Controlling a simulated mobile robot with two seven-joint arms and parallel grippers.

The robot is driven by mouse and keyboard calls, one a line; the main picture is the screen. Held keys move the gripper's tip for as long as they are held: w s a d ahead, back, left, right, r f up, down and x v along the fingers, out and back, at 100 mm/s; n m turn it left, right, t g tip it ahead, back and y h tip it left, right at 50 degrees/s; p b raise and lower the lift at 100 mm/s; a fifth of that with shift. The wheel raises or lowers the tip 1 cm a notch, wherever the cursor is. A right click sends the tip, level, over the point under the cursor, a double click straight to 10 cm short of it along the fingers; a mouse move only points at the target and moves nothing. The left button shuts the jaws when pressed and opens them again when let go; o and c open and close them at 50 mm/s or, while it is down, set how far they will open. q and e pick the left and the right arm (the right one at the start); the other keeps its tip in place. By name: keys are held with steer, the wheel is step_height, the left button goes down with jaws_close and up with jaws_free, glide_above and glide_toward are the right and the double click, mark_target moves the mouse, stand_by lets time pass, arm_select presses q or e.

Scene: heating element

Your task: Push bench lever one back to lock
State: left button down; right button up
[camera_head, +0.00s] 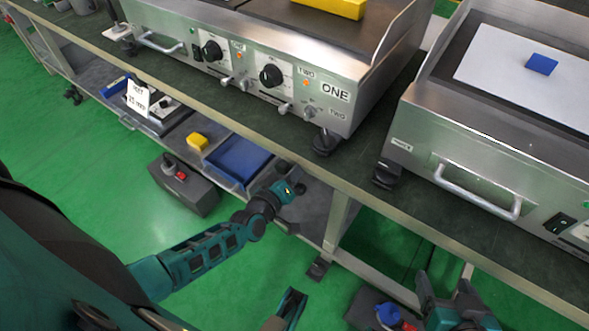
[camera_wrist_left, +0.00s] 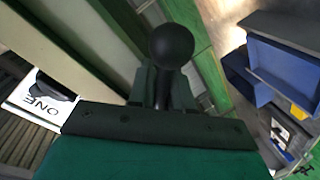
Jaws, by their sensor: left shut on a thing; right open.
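The bench lever, with a black ball knob (camera_wrist_left: 171,45) on a dark stem, stands between the fingers of my left gripper (camera_wrist_left: 165,88) in the left wrist view. The fingers are shut around the stem, below the ball. A white label reading ONE (camera_wrist_left: 40,100) lies at the left of that view. In the head view my left gripper (camera_head: 288,190) is just below the front edge of the bench, where the lever is hard to make out. My right gripper (camera_head: 447,290) is open and empty at the lower right, away from the lever.
The lower shelf holds a blue bin (camera_head: 237,160) and a yellow block (camera_head: 197,141). A grey box (camera_head: 183,185) with a red button is beside it. Green floor is open at left.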

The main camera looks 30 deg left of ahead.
arm_select(q)
steer(key=shift+w+a+f+m+t+y, duration=0.15)
steer(key=shift+a+m+t+y, duration=0.15)
steer(key=shift+m, duration=0.85)
steer(key=shift+s+a+f+m+t+y, duration=0.1)
steer(key=shift+a+m+y, duration=0.25)
steer(key=shift+m, duration=0.85)
steer(key=shift+w+a+f+m+t+y, duration=0.15)
steer(key=shift+a+m, duration=0.25)
steer(key=shift+m, duration=0.75)
steer(key=shift+a, duration=0.1)
steer(key=c, duration=1.4)
jaws_free()
steer(key=shift+s, duration=0.15)
